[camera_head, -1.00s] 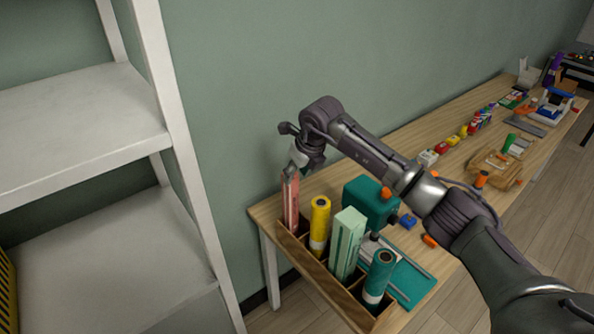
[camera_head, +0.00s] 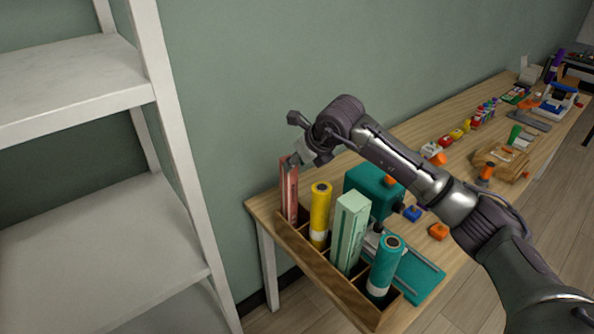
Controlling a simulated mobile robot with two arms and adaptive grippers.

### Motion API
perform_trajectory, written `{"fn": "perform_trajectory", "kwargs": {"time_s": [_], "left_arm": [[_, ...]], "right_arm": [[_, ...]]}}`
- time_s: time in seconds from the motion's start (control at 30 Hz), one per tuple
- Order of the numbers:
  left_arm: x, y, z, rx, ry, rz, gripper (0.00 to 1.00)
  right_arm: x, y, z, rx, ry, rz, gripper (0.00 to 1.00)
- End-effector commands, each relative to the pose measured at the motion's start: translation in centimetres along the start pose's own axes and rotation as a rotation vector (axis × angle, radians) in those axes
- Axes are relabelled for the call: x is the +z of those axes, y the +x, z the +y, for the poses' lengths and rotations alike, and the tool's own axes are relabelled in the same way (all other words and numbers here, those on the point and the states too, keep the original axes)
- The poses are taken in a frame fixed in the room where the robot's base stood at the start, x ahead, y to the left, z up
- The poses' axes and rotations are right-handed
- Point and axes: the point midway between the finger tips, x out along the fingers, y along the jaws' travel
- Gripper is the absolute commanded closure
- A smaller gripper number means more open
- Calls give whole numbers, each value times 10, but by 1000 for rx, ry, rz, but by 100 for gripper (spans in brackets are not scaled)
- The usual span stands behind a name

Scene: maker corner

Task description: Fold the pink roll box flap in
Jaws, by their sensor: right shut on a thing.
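The pink roll box (camera_head: 289,196) stands upright in the far-left compartment of the wooden holder (camera_head: 325,278) at the table's near end. My right gripper (camera_head: 294,161) is at the top of the pink box, reaching in from the right, and is shut on part of its top. The flap itself is too small and too covered by the fingers to make out clearly. My left gripper is not in view.
A yellow roll (camera_head: 319,216), a pale green box (camera_head: 349,232) and a teal roll (camera_head: 384,268) stand in the same holder. A white shelf (camera_head: 105,240) stands left; the wall is close behind.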

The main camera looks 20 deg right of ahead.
Motion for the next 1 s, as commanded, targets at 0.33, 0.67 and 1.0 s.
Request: {"fn": "perform_trajectory", "kwargs": {"time_s": [0.33,0.67,1.0], "left_arm": [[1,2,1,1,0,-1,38],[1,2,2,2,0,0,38],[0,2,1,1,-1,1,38]], "right_arm": [[0,0,0,1,1,-10,99],[0,0,0,1,0,-9,54],[1,-41,0,0,-2,-13,54]]}}
